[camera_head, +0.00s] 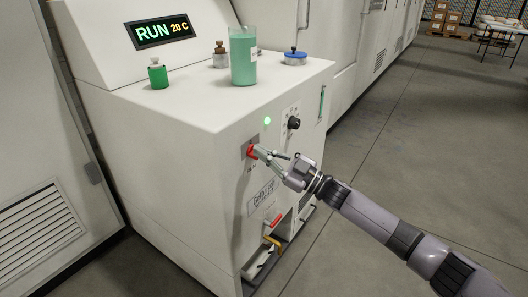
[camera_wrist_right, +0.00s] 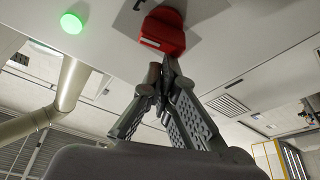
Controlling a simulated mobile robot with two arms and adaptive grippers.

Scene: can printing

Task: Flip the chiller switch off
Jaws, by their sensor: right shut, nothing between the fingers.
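The chiller is a white cabinet (camera_head: 190,140) whose display (camera_head: 163,30) reads RUN 20 C. Its red switch (camera_head: 252,151) is on the front face in the head view, below a lit green lamp (camera_head: 267,121). The red switch also shows at the top of the right wrist view (camera_wrist_right: 163,30), with the green lamp (camera_wrist_right: 71,22) to its left. My right gripper (camera_head: 262,153) is shut and empty, its fingertips at the switch. In the right wrist view the fingertips (camera_wrist_right: 165,62) are just below the switch; I cannot tell whether they touch it. My left gripper is not in view.
A black knob (camera_head: 293,122) is on the same face, right of the lamp. A red-handled valve (camera_head: 272,226) is low down.

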